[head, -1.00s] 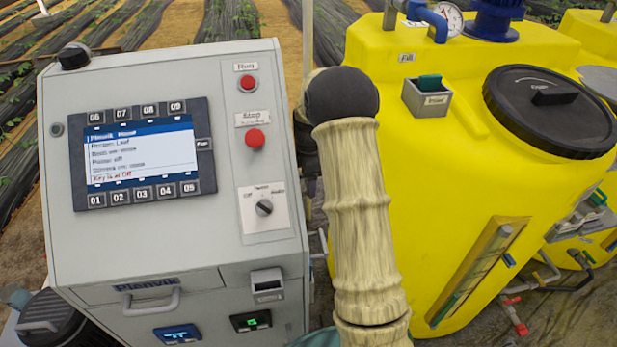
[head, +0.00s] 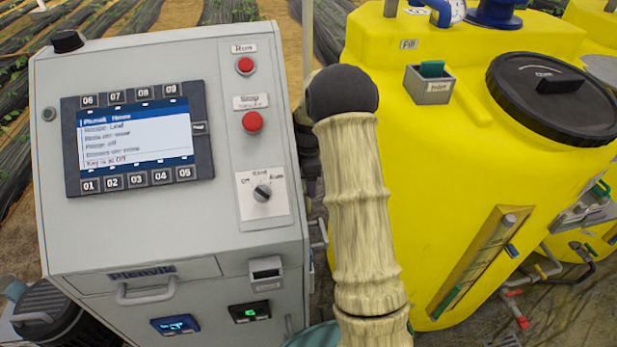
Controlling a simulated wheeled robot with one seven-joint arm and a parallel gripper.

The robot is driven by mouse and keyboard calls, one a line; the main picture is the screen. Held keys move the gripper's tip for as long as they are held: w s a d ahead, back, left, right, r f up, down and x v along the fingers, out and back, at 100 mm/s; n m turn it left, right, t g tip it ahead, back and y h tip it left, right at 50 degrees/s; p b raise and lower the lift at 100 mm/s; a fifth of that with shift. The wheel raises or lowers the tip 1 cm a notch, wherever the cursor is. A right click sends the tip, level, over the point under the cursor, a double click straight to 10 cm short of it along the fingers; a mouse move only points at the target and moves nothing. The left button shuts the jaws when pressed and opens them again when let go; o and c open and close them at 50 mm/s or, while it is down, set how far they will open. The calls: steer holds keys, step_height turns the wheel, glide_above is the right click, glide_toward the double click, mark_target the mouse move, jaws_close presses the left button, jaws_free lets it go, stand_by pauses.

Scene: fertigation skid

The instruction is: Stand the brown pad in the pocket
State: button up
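I do not see a brown pad in this view. A small grey open-topped pocket (head: 428,86) with a label is fixed on the yellow tank, and a green block (head: 432,69) stands in it. Another small grey pocket (head: 266,271) sits on the front of the grey cabinet; I cannot make out anything in it. My arm, pale and ribbed with a dark rounded joint, rises through the middle of the picture. My gripper is out of view, so what it holds does not show.
The grey control cabinet (head: 90,240) with a screen (head: 137,137), red buttons and a selector knob (head: 262,193) fills the left. The yellow tank (head: 430,180) with a black lid (head: 550,100) stands close at the right. My arm covers the gap between them.

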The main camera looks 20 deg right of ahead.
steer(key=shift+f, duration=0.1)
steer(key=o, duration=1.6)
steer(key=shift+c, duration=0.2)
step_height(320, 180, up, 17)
steer(key=b, duration=0.2)
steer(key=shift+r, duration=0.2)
